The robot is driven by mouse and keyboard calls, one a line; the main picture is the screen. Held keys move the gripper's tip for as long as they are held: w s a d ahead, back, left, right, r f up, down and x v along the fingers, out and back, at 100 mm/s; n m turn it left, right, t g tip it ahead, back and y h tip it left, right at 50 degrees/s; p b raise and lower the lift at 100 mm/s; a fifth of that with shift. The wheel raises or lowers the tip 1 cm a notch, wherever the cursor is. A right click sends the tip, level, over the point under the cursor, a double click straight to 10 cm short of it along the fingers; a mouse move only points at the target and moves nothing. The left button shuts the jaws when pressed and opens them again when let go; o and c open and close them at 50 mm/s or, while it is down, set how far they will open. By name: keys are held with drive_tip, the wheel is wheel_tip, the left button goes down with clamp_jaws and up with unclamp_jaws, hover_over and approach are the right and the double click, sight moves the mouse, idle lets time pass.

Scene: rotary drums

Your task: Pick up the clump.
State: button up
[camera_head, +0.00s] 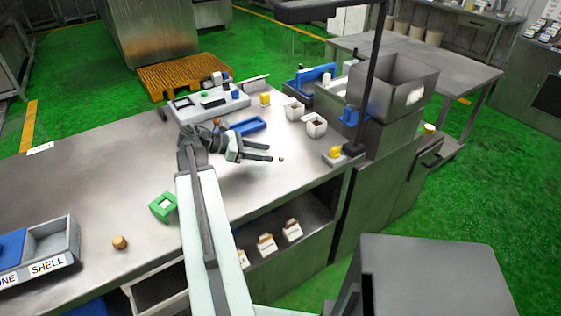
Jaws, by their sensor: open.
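My gripper (269,153) is over the metal table, with its fingers pointing right. The fingers are apart and nothing shows between them. A very small tan lump (281,159) is just right of the fingertips, apart from them in the picture; it may be the clump. A larger round brown lump (119,243) lies on the table at the front left, far from my gripper. I cannot tell for sure which of the two is the clump. My gripper's height above the table is unclear.
A grey tray (72,242) marked SHELL is at the left edge. The table's right front is clear.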

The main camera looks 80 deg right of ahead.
sight(279, 156)
drive_tip(key=shift+s+f, duration=0.25)
drive_tip(key=shift+s, duration=0.1)
drive_tip(key=b+x, duration=0.2)
drive_tip(key=x, duration=0.2)
drive_tip(key=shift+s+a, duration=0.1)
drive_tip(key=shift+s, duration=0.15)
clamp_jaws()
wheel_tip(279, 156, up, 10)
drive_tip(key=p, duration=1)
